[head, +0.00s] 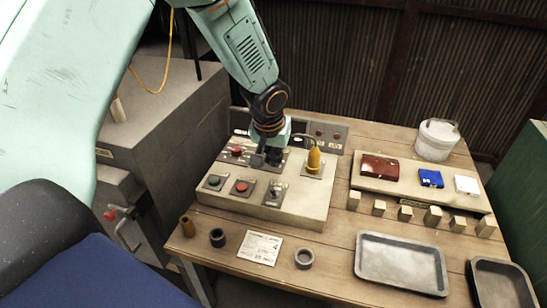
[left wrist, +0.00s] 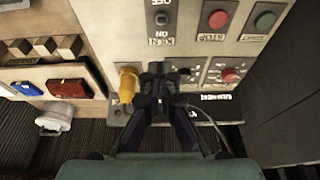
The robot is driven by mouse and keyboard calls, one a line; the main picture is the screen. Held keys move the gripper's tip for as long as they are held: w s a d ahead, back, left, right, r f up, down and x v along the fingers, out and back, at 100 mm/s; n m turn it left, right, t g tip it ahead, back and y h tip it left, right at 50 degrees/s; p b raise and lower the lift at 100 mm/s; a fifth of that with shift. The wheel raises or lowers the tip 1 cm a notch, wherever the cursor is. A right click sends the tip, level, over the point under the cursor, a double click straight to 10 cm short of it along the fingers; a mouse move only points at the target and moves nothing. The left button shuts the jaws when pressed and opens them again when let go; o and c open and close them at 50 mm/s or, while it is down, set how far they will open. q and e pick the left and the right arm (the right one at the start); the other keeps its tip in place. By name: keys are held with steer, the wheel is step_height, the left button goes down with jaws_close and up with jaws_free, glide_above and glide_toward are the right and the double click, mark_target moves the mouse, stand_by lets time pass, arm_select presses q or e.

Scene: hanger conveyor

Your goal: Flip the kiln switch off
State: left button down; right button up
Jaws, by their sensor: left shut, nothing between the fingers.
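The kiln switch (head: 277,193) is a small toggle on a plate at the front right of the beige control panel (head: 310,208). In the left wrist view the switch (left wrist: 162,18) shows at the top, with upside-down lettering around it. I cannot tell which way its lever points. My left gripper (head: 260,160) is above the panel's rear part, behind the switch and apart from it. Its dark fingers (left wrist: 160,70) are shut and empty, between the yellow knob and a red button in the wrist view. My right gripper is not in view.
A green button (head: 214,181) and a red button (head: 241,187) sit left of the switch. A yellow knob (head: 314,160) stands behind it to the right. Trays (head: 402,263), a white bucket (head: 437,139) and a block rack lie further right. The table's front edge holds small rings and a card (head: 261,248).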

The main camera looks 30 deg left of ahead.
arm_select(q)
steer(key=s+d+f, duration=0.2)
steer(key=s+f, duration=0.2)
steer(key=s, duration=0.1)
steer(key=s+d+f+g+h, duration=0.1)
steer(key=s+d+f, duration=0.1)
steer(key=s+f, duration=0.3)
steer(key=s+d+f+m+h, duration=0.1)
steer(key=s+d+f, duration=0.2)
steer(key=s, duration=0.3)
steer(key=shift+s+f+g, duration=0.4)
steer(key=shift+f, duration=0.45)
steer(key=s+f+m+g+y, duration=0.1)
steer(key=s+f, duration=0.2)
steer(key=s, duration=0.7)
steer(key=s+f, duration=0.3)
steer(key=s, duration=0.7)
step_height(320, 180, down, 18)
steer(key=w+b, duration=0.1)
steer(key=b, duration=1.8)
steer(key=shift+a, duration=0.2)
steer(key=shift+w, duration=0.1)
